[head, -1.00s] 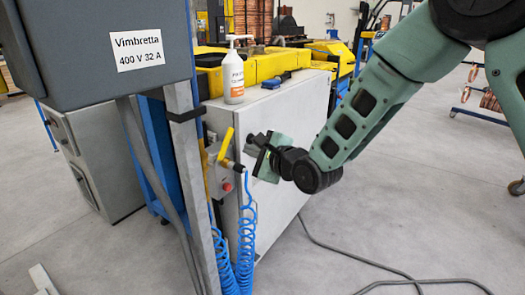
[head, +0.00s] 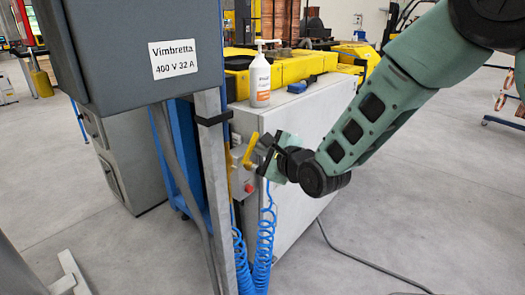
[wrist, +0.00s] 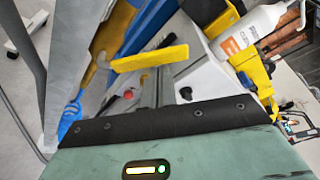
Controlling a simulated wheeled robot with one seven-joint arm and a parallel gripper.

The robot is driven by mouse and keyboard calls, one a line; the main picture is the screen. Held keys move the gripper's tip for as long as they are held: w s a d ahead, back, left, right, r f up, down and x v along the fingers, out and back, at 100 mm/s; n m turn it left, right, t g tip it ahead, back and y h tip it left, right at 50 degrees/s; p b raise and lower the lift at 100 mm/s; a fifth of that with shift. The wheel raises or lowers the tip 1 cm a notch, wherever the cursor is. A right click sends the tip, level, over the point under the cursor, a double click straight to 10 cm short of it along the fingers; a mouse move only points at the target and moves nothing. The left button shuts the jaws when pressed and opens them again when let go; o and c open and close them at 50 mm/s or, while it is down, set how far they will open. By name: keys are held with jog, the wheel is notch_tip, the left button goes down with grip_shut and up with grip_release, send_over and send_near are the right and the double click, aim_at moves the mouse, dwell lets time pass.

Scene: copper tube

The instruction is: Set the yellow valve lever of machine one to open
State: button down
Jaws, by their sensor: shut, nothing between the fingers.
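The yellow valve lever (head: 251,151) stands nearly upright, its top leaning slightly right, on the grey side of the machine cabinet (head: 301,151). My gripper (head: 261,146) is shut and empty, just right of the lever; its tip overlaps the lever's edge in the head view. I cannot tell whether they touch. In the wrist view the lever (wrist: 150,58) lies across the picture as a yellow bar beyond the dark edge of my gripper. The valve body behind the lever is partly hidden.
A red button (head: 249,187) sits below the lever, with blue coiled hoses (head: 263,240) hanging under it. A grey post (head: 213,160) and electrical box (head: 130,50) stand close on the left. A white pump bottle (head: 260,80) stands on top.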

aim_at(251, 147)
jog(key=shift+s+a+r+n+b, duration=0.1)
jog(key=shift+s+r+n+b, duration=0.15)
jog(key=shift+b, duration=0.25)
jog(key=n+b, duration=0.1)
jog(key=b, duration=0.1)
jog(key=s+a+n+t+b, duration=0.1)
jog(key=b, duration=0.1)
jog(key=shift+r+n+b, duration=0.25)
jog(key=shift+b, duration=0.15)
jog(key=shift+s+a+r+n+t+b, duration=0.3)
jog(key=shift+s+r+n+b, duration=0.15)
jog(key=shift+b, duration=0.45)
jog(key=shift+s+a+r+n+t+b, duration=0.2)
jog(key=shift+s+a+n+b, duration=0.25)
jog(key=shift+b, duration=0.45)
jog(key=shift+d, duration=0.1)
jog(key=shift+w, duration=0.15)
